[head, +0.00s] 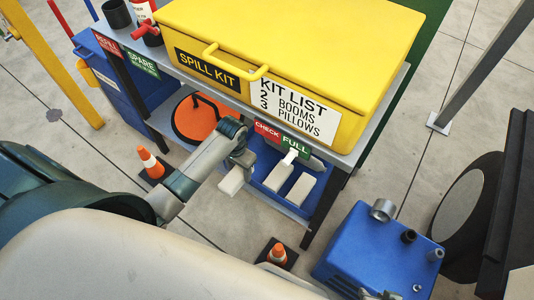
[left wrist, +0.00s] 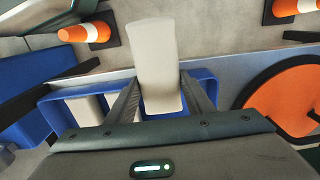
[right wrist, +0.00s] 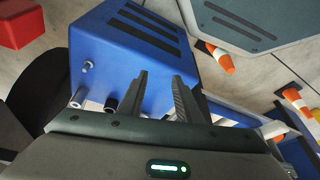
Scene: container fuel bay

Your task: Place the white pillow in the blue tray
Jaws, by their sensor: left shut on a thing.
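A white pillow (head: 232,179) is between the fingers of my left gripper (head: 240,158). In the left wrist view the pillow (left wrist: 157,65) stands out beyond the fingertips (left wrist: 160,98). The blue tray (head: 262,190) is on the low shelf under the table, just right of the held pillow; it holds other white pillows (head: 300,189). The tray rim (left wrist: 205,80) shows behind the gripper in the left wrist view. The held pillow's height against the rim is unclear. My right gripper (right wrist: 160,85) is open and empty, in front of a blue machine.
A yellow spill kit box (head: 300,50) covers the tabletop above the tray. An orange disc (head: 195,118) sits left of the tray. Orange cones (head: 150,162) (head: 277,254) stand on the floor. The blue machine (head: 365,250) stands at the lower right.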

